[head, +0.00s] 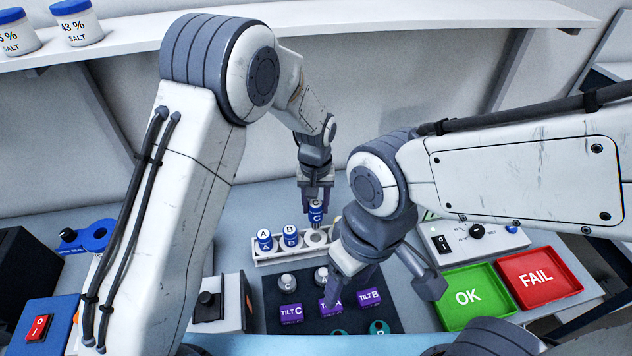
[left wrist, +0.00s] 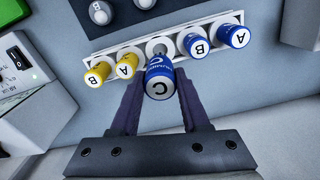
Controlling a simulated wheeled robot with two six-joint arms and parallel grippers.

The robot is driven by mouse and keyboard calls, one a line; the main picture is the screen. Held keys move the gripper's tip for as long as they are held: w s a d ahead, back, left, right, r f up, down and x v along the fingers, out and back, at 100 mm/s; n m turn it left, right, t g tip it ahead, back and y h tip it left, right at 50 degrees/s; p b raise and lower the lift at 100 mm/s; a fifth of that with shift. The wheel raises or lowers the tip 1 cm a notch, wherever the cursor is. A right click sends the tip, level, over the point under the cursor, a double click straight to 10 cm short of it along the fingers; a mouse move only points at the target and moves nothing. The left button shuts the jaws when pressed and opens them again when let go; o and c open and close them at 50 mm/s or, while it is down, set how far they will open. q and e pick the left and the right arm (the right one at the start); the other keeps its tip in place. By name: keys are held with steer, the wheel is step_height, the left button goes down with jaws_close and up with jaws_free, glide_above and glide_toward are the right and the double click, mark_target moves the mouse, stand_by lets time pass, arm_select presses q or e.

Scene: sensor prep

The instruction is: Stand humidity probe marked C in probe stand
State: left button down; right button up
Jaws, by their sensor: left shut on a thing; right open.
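The humidity probe marked C (head: 316,214) is blue with a white lettered cap. My left gripper (head: 317,200) is shut on it and holds it upright over the back side of the white probe stand (head: 268,263). In the left wrist view, probe C (left wrist: 160,80) is between the fingers, beside the stand's empty middle hole (left wrist: 160,47). The stand (left wrist: 118,51) also holds blue probes A (left wrist: 234,37) and B (left wrist: 196,45) and yellow probes A (left wrist: 126,66) and B (left wrist: 98,74). My right gripper (head: 346,288) is open, low over the dark mat.
The dark mat (head: 275,322) in front of the stand carries purple tilt blocks (head: 291,313) and round metal pieces (head: 288,281). A green OK tray (head: 468,318) and a red FAIL tray (head: 564,299) lie at right. A white switch box (head: 440,243) stands behind them.

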mark_target(316, 225)
arm_select(q)
steer(key=shift+w, duration=0.3)
steer(key=shift+w+f, duration=0.1)
steer(key=shift+f, duration=0.05)
step_height(316, 225, down, 3)
steer(key=b, duration=0.2)
steer(key=shift+b, duration=0.3)
steer(key=shift+f+b, duration=0.65)
steer(key=shift+f, duration=0.15)
arm_select(e)
steer(key=f, duration=0.4)
steer(key=shift+w+a, duration=0.1)
steer(key=shift+w, duration=0.2)
arm_select(q)
steer(key=shift+s+f, duration=0.1)
steer(key=shift+s, duration=0.1)
steer(key=shift+f, duration=0.2)
arm_select(e)
steer(key=shift+r, duration=0.1)
arm_select(q)
steer(key=shift+f+b, duration=0.95)
steer(key=shift+f, duration=1.05)
arm_select(e)
steer(key=shift+f, duration=0.95)
stand_by(1.9)
